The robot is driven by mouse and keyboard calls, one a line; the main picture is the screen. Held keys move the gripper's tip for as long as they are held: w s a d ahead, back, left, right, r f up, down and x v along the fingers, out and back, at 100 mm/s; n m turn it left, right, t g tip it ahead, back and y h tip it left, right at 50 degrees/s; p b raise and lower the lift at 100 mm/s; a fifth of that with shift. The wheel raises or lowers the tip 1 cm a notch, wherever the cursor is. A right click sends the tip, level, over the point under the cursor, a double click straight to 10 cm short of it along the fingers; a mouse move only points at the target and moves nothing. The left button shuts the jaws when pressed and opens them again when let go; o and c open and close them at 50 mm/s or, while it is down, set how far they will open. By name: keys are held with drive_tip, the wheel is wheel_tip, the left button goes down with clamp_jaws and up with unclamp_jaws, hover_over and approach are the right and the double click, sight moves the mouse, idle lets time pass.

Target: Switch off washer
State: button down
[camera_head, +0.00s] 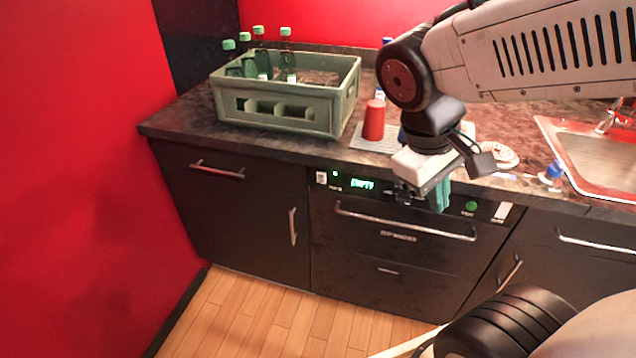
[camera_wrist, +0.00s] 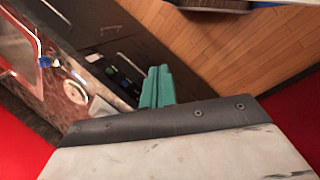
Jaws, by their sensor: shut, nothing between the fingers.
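The washer (camera_head: 392,252) is a dark built-in front under the counter, with a long silver handle. Its control panel (camera_head: 340,182) has a white button at the left, a lit green display reading "EMPTY", a green round button (camera_head: 471,206) and a white switch (camera_head: 502,212) at the right. My gripper (camera_head: 439,200) is shut and empty, its teal fingers in front of the panel, left of the green button. I cannot tell if it touches the panel. In the wrist view the teal fingers (camera_wrist: 157,88) are together, with part of the panel (camera_wrist: 117,80) beside them.
A green crate (camera_head: 285,100) with several green-capped bottles stands on the counter (camera_head: 190,118). A red cup (camera_head: 374,120) stands on a grey mat. A sink (camera_head: 590,150), a white coiled item (camera_head: 500,155) and a blue-capped item (camera_head: 551,174) are at the right. The wooden floor in front is clear.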

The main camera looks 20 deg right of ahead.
drive_tip(key=w+f+n+t+h, duration=0.2)
drive_tip(key=w+f+n+h, duration=0.3)
drive_tip(key=w, duration=0.3)
drive_tip(key=w+f+n+t+h, duration=0.2)
drive_tip(key=w+f+n+h, duration=0.1)
drive_tip(key=w+n+h, duration=0.3)
drive_tip(key=w+a+f+n+t+y, duration=0.2)
drive_tip(key=w+a+f+n+t, duration=0.2)
drive_tip(key=a+f+n, duration=0.3)
drive_tip(key=w+a+f+n+t+y, duration=0.3)
drive_tip(key=w+a+f+n+t, duration=0.2)
drive_tip(key=a+f+n+t, duration=0.1)
drive_tip(key=shift+w+a+f+n, duration=0.3)
drive_tip(key=shift+a+f+n, duration=0.45)
drive_tip(key=shift+a+n, duration=0.3)
approach(321, 177)
drive_tip(key=x, duration=0.5)
drive_tip(key=shift+d+f, duration=0.1)
drive_tip(key=shift+d, duration=0.05)
drive_tip(key=shift+w+d, duration=0.3)
drive_tip(key=shift+w, duration=0.25)
